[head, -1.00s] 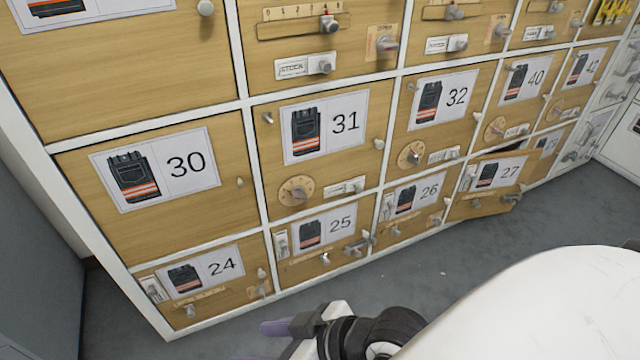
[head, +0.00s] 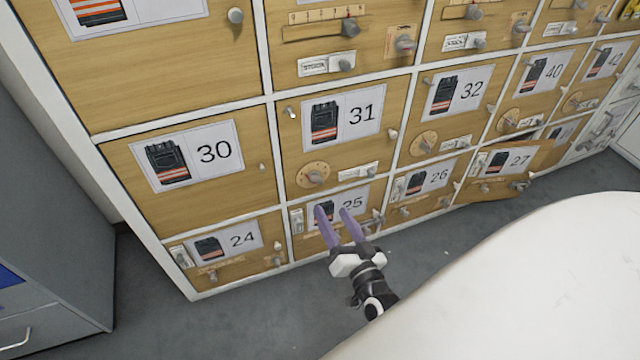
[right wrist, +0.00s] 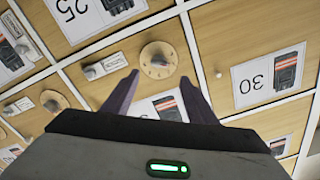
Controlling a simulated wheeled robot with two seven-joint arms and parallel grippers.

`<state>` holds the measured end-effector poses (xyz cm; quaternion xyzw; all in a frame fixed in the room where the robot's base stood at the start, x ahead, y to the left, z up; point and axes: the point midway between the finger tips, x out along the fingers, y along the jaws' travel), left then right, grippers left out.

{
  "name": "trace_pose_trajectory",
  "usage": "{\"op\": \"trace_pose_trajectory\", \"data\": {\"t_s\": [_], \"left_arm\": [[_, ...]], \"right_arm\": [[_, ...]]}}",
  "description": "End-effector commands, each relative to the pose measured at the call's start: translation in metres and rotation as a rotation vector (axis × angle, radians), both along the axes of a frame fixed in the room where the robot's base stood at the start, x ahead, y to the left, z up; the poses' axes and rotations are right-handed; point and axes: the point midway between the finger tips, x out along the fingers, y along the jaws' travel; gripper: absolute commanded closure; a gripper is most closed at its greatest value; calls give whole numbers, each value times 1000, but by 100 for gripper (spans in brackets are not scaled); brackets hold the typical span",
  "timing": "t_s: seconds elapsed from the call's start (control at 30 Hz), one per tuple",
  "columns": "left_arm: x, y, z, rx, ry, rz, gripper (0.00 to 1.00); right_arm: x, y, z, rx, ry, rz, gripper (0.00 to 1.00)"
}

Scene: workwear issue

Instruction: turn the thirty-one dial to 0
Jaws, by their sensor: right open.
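The thirty-one dial (head: 314,175) is a round wooden disc with a grey knob at the lower left of door 31 (head: 366,143). It also shows in the right wrist view (right wrist: 158,60), where the picture is roughly upside down. The mark its knob points to is too small to read. My right gripper (head: 333,211) is open and empty, its purple fingers in front of door 25, just below the dial in the head view. In the right wrist view the fingertips (right wrist: 158,79) lie either side of the line to the dial, apart from it. My left gripper is out of view.
Door 27 (head: 515,177) stands partly open at the right. A slider latch (head: 358,171) is beside the dial, and small knobs stick out of neighbouring doors. A grey cabinet (head: 45,200) stands at the left. The grey floor (head: 240,320) in front is clear.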

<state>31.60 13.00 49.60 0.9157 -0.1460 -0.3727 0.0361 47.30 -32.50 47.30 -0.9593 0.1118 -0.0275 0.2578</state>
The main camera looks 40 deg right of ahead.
Motion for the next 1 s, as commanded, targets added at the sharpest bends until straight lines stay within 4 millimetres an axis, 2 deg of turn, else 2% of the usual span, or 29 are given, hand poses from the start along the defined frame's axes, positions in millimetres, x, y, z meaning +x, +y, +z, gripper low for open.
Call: {"op": "trace_pose_trajectory", "data": {"t_s": [0.17,0.4,0.6,0.73,1.0], "left_arm": [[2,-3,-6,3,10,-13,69],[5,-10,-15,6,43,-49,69],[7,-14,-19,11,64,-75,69],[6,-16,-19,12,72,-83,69],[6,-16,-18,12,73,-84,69]], "right_arm": [[22,-8,-1,-2,-9,-9,48],[66,-18,-1,-3,-8,-7,48],[90,-24,-1,-3,-6,-6,48],[97,-25,0,-2,-6,-6,48],[98,-25,0,-2,-5,-5,48]]}}
